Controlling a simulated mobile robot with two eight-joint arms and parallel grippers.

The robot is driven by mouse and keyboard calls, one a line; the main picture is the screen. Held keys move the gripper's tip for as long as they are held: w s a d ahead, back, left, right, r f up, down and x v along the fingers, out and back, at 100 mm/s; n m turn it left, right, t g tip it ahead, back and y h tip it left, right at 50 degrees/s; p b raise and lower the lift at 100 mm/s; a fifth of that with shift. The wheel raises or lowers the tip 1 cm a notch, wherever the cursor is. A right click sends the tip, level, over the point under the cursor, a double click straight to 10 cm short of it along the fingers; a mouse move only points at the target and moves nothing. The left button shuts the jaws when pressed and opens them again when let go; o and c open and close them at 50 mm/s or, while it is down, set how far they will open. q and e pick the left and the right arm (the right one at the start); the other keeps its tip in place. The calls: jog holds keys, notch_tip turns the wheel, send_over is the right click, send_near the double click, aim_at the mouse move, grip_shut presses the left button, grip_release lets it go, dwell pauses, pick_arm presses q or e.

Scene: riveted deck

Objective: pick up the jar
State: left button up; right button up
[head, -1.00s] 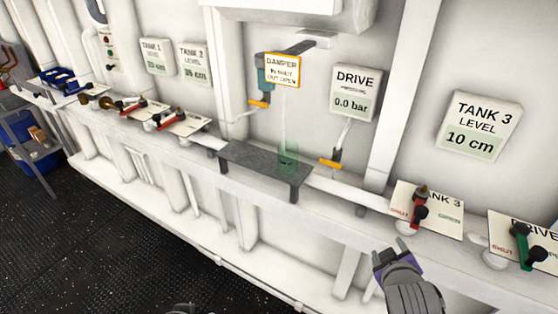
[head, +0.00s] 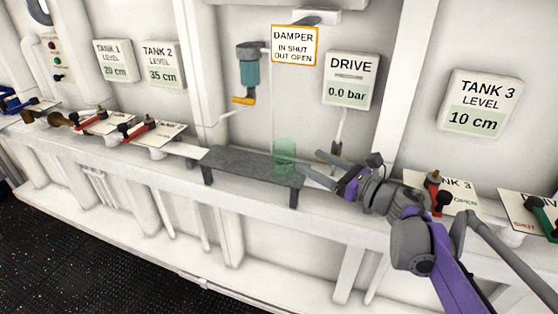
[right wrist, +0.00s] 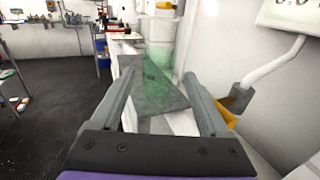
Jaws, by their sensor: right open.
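The jar (head: 284,155) is a clear green cylinder standing upright near the right end of a dark grey bench-like stand (head: 235,166). In the right wrist view the see-through green jar (right wrist: 158,66) shows ahead of the fingers, over the grey stand (right wrist: 160,97). My right gripper (head: 318,165) is open, just right of the jar, with its fingers pointing left at it. The wrist view shows the two fingers (right wrist: 158,90) spread apart with nothing gripped between them. Whether a fingertip touches the jar cannot be told. My left gripper is not in view.
A teal device with an orange handle (head: 249,75) hangs on the wall behind, beside the damper sign (head: 295,46). A drive gauge (head: 351,80) is above my gripper. Valve levers line the white ledge (head: 130,155) on both sides. The stand's left part is bare.

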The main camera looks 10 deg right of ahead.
aim_at(293, 151)
jog(key=p+x, duration=0.1)
jog(key=x, duration=0.9)
jog(key=shift+w+a, duration=0.15)
jog(key=shift+w, duration=0.1)
jog(key=shift+s, duration=0.1)
jog(key=shift+c, duration=0.7)
jog(key=c, duration=0.9)
